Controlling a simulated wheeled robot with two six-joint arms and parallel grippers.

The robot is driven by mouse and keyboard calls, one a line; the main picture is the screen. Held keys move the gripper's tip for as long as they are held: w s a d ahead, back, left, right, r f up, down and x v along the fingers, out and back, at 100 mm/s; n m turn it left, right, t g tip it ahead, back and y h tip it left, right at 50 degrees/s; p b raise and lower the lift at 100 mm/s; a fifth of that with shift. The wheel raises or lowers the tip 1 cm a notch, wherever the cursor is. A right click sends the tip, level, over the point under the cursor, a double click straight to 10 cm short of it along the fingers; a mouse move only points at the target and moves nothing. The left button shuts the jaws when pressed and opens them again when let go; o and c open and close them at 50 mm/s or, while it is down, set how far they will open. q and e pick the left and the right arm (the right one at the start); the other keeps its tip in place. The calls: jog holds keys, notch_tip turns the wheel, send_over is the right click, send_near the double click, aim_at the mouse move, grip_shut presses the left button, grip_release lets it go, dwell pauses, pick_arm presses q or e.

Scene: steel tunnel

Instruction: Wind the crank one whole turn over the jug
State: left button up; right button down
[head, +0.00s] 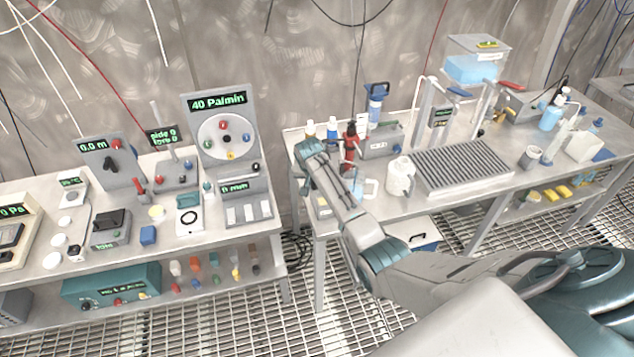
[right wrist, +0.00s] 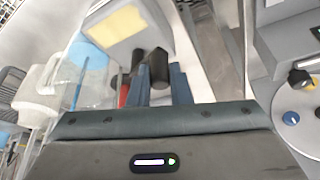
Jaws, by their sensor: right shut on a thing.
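My right arm reaches over the right bench in the head view, and its wrist hides the fingertips there. In the right wrist view my right gripper (right wrist: 163,88) has its two blue fingers closed around a dark, rounded handle (right wrist: 158,66), which looks like the crank's grip. A red upright device (head: 350,143) stands just right of my wrist; a bit of red shows beside the fingers. The rest of the crank is hidden. A white jug (head: 400,177) stands upright right of it, apart from the gripper, and also at the left of the right wrist view (right wrist: 40,92). My left gripper is out of view.
A clear vessel (head: 354,186) stands close to my right wrist. A ribbed grey drain rack (head: 461,166) lies right of the jug. A gauge panel (head: 222,135) stands on the left bench, across a gap. Several bottles stand behind my wrist.

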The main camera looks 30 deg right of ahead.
jog(key=m, duration=0.1)
jog(key=w+m+b, duration=0.1)
jog(key=m, duration=0.1)
jog(key=shift+w+g+h, duration=0.25)
jog(key=shift+g+h, duration=0.15)
jog(key=shift+w+d+m+g+b, duration=0.1)
jog(key=shift+w+m+g+b, duration=0.2)
jog(key=shift+m+b, duration=0.5)
jog(key=shift+m, duration=0.4)
jog(key=c, duration=1.3)
grip_release()
